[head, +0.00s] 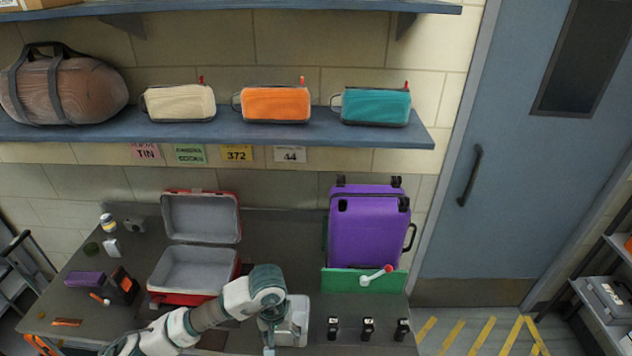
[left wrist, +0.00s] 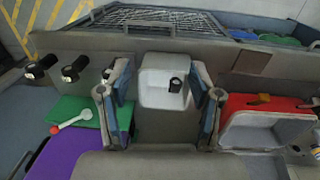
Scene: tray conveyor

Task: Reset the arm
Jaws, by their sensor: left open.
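My left arm reaches in from the bottom left in the head view. The arm hides part of the bin in the head view. My right gripper is in neither view.
An open red case (head: 195,268) with grey lining stands left of the arm. Several black items (head: 368,328) line the right front. A shelf (head: 300,130) holds bags above.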

